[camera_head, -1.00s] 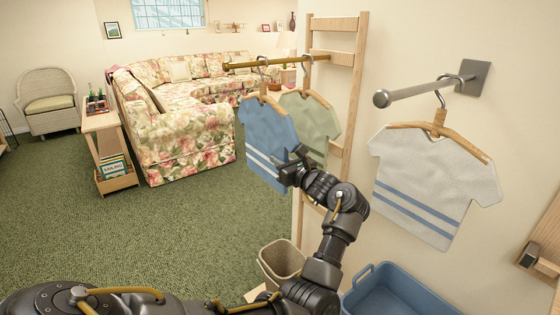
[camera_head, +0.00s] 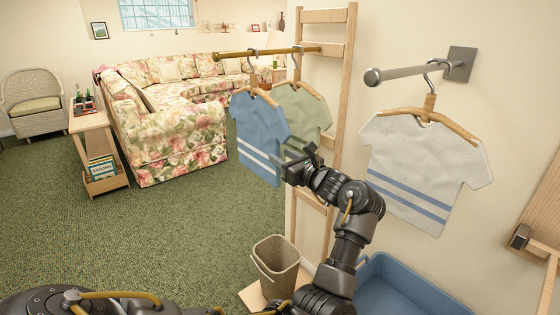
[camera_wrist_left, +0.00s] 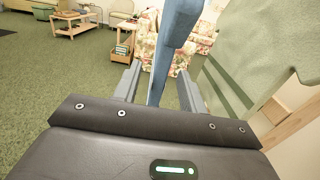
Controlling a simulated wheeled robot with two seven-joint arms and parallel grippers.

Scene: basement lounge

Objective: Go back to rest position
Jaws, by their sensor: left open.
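My left gripper (camera_head: 297,160) is open beside the lower right edge of a blue T-shirt (camera_head: 256,130) with white stripes, which hangs on a wooden hanger from the brass rail. In the left wrist view, the blue shirt (camera_wrist_left: 170,55) shows edge-on between and beyond the two spread fingers (camera_wrist_left: 160,88); I cannot tell whether they touch it. A green shirt (camera_head: 305,118) hangs to the right on the same rail and partly shows behind the gripper. My right gripper is not in view.
The brass rail (camera_head: 290,51) meets a wooden ladder frame (camera_head: 335,95). A white striped shirt (camera_head: 425,165) hangs from a wall rod (camera_head: 410,73). A beige bin (camera_head: 275,268) and a blue tub (camera_head: 400,290) stand below. Green carpet (camera_head: 170,235) is open at left.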

